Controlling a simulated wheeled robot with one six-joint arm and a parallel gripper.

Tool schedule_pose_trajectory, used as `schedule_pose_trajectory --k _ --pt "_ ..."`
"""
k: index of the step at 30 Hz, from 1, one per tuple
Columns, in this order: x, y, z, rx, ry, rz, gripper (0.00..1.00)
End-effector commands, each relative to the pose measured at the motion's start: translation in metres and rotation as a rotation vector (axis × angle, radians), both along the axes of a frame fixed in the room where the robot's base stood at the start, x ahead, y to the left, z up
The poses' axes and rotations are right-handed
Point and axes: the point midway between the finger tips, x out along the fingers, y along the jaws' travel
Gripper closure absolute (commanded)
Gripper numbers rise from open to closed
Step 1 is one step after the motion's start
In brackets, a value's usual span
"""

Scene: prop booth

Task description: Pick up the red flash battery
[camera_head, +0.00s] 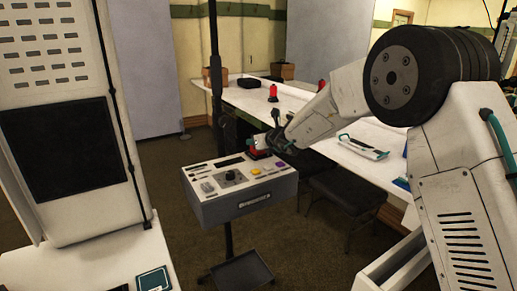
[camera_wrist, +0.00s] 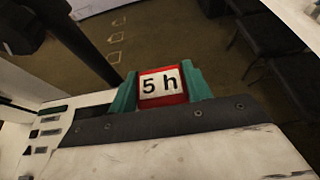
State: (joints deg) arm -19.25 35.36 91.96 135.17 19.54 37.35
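The red flash battery, a red block with a white face reading "5 h", shows in the wrist view (camera_wrist: 163,86) between the two teal fingers of my gripper (camera_wrist: 162,92). The fingers press against both its sides with no visible gap. In the head view my gripper (camera_head: 268,143) is at the back edge of the grey console, and a small red part of the battery (camera_head: 257,153) shows below it. I cannot tell whether the battery touches the console or is just above it.
The grey console (camera_head: 243,208) on a thin stand has knobs and coloured buttons. Behind it a long white table (camera_head: 245,99) bears a red lamp-like item (camera_head: 273,93), a black case (camera_head: 253,84) and a white-teal tool (camera_head: 363,147). Dark chairs (camera_head: 345,196) stand to the right.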

Motion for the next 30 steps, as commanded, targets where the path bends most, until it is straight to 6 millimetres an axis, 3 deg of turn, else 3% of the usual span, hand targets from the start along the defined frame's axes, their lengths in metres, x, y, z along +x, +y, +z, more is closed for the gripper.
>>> schedule_pose_trajectory --k 13,22,30 --pt "0.000 0.000 0.007 0.002 -0.002 0.000 0.84" --pt "0.000 0.000 0.040 0.001 -0.005 0.001 0.84" --pt "-0.057 -0.011 0.042 0.003 0.000 0.000 0.84"
